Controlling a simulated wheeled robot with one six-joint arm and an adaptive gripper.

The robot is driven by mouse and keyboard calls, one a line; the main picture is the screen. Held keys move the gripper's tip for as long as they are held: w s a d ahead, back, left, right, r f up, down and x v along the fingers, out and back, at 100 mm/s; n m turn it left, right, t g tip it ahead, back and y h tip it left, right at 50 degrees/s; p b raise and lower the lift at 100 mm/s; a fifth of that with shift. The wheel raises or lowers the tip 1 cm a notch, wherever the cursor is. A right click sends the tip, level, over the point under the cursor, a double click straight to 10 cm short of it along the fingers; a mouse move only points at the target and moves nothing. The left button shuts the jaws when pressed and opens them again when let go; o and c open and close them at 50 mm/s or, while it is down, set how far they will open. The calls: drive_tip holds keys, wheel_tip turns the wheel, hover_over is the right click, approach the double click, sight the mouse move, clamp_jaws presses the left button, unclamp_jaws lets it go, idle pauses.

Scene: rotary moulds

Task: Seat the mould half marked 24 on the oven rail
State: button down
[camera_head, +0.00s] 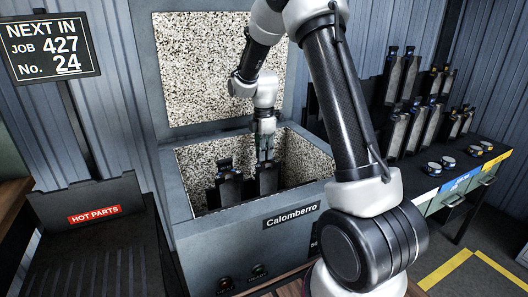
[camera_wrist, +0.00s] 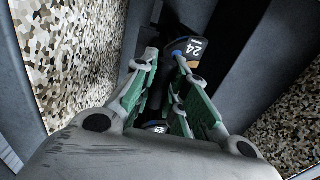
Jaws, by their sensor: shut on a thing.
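In the head view the held half (camera_head: 268,181) hangs or stands upright inside the oven. Another dark half (camera_head: 228,187) stands just to its left. The oven rail and the lower ends of both halves are hidden by the front wall, so I cannot tell whether the held half touches the rail.
The speckled lid (camera_head: 215,65) stands open behind the oven. A sign (camera_head: 50,48) reads job 427, No. 24. A hot parts rack (camera_head: 95,225) is at left. More mould halves (camera_head: 402,105) and several small round pots (camera_head: 448,162) stand on the right bench.

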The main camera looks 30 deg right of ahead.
drive_tip(key=shift+w+r, duration=0.1)
drive_tip(key=shift+r, duration=0.05)
drive_tip(key=c, duration=1.3)
unclamp_jaws()
drive_tip(key=shift+c, duration=0.2)
wheel_tip(320, 180, up, 12)
wheel_tip(320, 180, up, 7)
